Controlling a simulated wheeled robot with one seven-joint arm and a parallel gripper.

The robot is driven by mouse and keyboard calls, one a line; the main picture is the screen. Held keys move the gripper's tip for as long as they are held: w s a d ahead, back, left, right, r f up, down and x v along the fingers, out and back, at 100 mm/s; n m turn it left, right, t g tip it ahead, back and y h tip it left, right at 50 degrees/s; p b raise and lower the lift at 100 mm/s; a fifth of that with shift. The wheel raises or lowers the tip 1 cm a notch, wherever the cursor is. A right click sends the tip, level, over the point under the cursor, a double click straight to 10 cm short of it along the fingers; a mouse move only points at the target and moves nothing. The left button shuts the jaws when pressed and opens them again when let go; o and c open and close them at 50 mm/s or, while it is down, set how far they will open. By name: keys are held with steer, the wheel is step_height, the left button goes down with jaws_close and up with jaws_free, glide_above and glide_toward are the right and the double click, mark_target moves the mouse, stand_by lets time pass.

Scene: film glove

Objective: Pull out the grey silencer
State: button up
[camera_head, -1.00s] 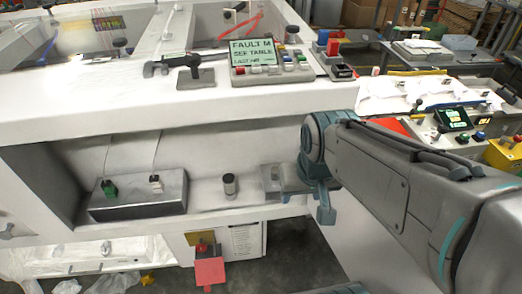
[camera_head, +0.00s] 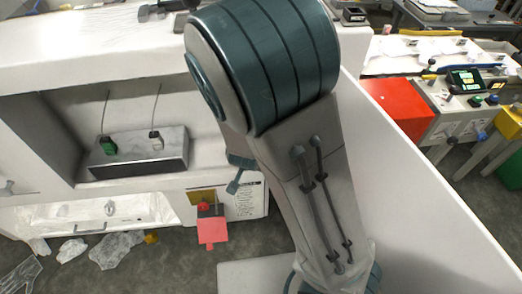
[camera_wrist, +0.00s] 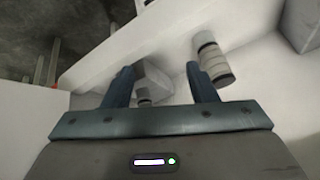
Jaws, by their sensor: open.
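In the wrist view, a small pale grey ribbed cylinder (camera_wrist: 144,95) with a dark band sits at a light grey block (camera_wrist: 153,78), and it may be the grey silencer. It shows between my gripper's two fingers, beyond them. A larger pale cylinder (camera_wrist: 211,60) with dark bands stands on the white shelf, just past the right fingertip. My gripper (camera_wrist: 160,68) is open, with nothing seen between its fingers touching them. In the head view my arm hides both cylinders and the block; only a bit of my gripper (camera_head: 237,178) shows below it.
A grey box (camera_head: 140,165) with a green plug (camera_head: 108,145) and a white plug (camera_head: 156,139) stands on the shelf at left. A red box (camera_head: 402,108) is at right. A white surface (camera_wrist: 110,45) borders the wrist view.

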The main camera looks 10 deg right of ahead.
steer(key=d+t+h, duration=0.1)
steer(key=t+h, duration=0.1)
steer(key=w+d+r+t+h+b, duration=0.1)
steer(key=t+h, duration=0.1)
steer(key=w+d+m+t+h, duration=0.1)
steer(key=t+h, duration=0.1)
steer(key=h, duration=0.1)
steer(key=shift+w+d+r+b, duration=0.15)
steer(key=shift+w+r+b, duration=0.05)
steer(key=shift+b, duration=0.15)
steer(key=shift+w+d, duration=0.1)
steer(key=b+x, duration=0.2)
steer(key=x, duration=1.1)
steer(key=shift+w+d, duration=0.15)
steer(key=shift+w, duration=0.1)
steer(key=c, duration=1.1)
